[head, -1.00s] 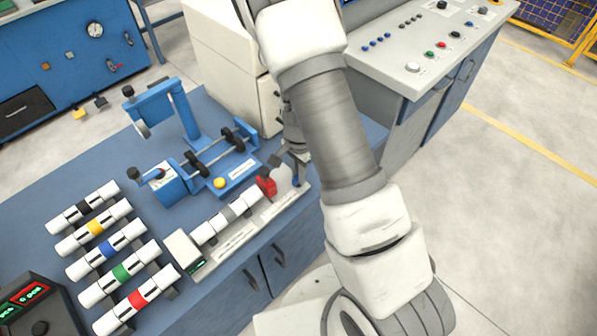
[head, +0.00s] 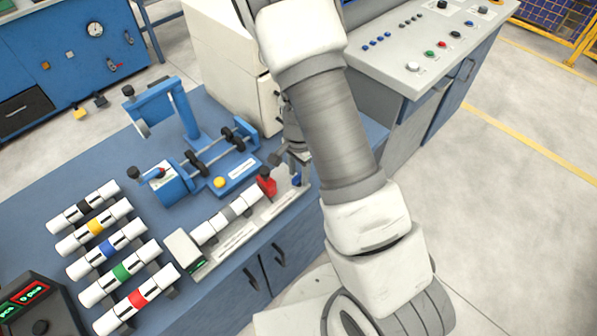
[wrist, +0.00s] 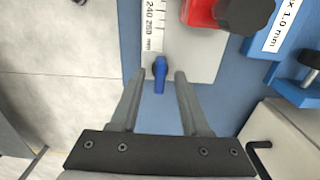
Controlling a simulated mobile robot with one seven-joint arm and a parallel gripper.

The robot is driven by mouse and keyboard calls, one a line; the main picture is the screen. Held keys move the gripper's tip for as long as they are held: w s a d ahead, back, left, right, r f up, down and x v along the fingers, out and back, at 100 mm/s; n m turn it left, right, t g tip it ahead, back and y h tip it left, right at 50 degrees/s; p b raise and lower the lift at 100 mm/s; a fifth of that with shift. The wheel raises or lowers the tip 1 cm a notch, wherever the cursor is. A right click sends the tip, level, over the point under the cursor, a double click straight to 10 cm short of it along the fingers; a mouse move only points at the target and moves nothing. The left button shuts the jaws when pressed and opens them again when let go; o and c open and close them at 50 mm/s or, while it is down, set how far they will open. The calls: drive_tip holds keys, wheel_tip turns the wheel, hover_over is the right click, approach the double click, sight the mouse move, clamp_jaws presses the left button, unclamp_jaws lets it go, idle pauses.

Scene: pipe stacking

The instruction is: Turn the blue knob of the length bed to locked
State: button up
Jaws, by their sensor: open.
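The length bed (head: 236,236) lies along the bench's front edge with a grey-and-white pipe (head: 228,221) on it and a red block (head: 266,185) near its right end. Its blue knob (head: 297,180) shows at that end. In the wrist view the knob (wrist: 160,82) is a narrow blue lever in line with the scale, its lower end reaching over the plate's edge. My gripper (wrist: 160,73) is open, with one finger on each side of the knob and a gap on both sides. In the head view my arm partly hides the gripper.
A blue fixture with rollers (head: 215,160) stands behind the bed. Several banded pipes (head: 108,247) lie on racks at the left. A white cabinet (head: 225,60) stands behind my gripper. A black knob (wrist: 245,12) rises beside the red block in the wrist view.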

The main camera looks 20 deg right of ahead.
sight(299, 176)
wheel_tip(299, 176, up, 17)
drive_tip(key=p, duration=0.2)
drive_tip(key=shift+r, duration=0.2)
drive_tip(key=shift+s, duration=0.15)
idle(0.4)
